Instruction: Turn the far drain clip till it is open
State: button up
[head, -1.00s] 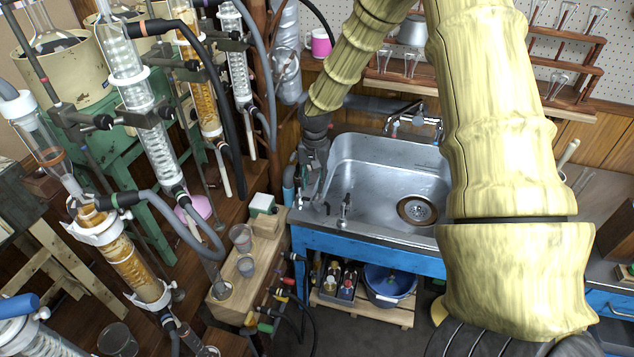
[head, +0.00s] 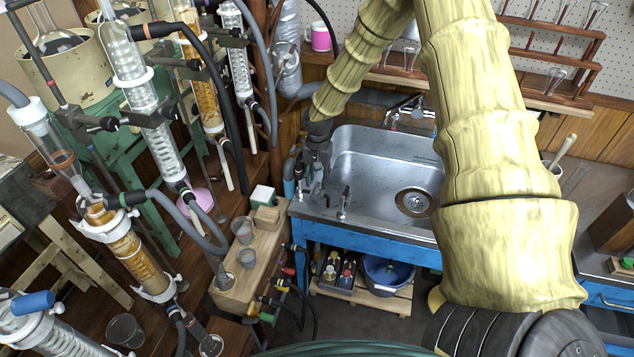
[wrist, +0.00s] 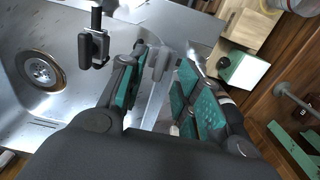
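My gripper (head: 310,182) reaches down at the left rim of the sink. In the wrist view its teal-padded fingers (wrist: 163,68) stand apart. A small grey metal fitting (wrist: 163,62) lies between the fingertips; it may be the far drain clip, but I cannot tell for sure. I see no clear contact with the pads. A second metal fitting with a dark lever (head: 343,203) stands on the sink rim to the right and nearer; what looks like the same one shows in the wrist view (wrist: 95,47). In the head view the gripper partly hides the far fitting.
The steel sink (head: 375,170) lies right of the gripper, with a faucet (head: 408,112) behind. A wooden block with cups (head: 235,285) and a white-topped green box (head: 262,196) are on the left. Glass condensers and hoses (head: 150,100) crowd the far left.

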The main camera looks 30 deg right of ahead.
aim_at(317, 188)
jog(key=shift+f, duration=1.4)
grip_shut()
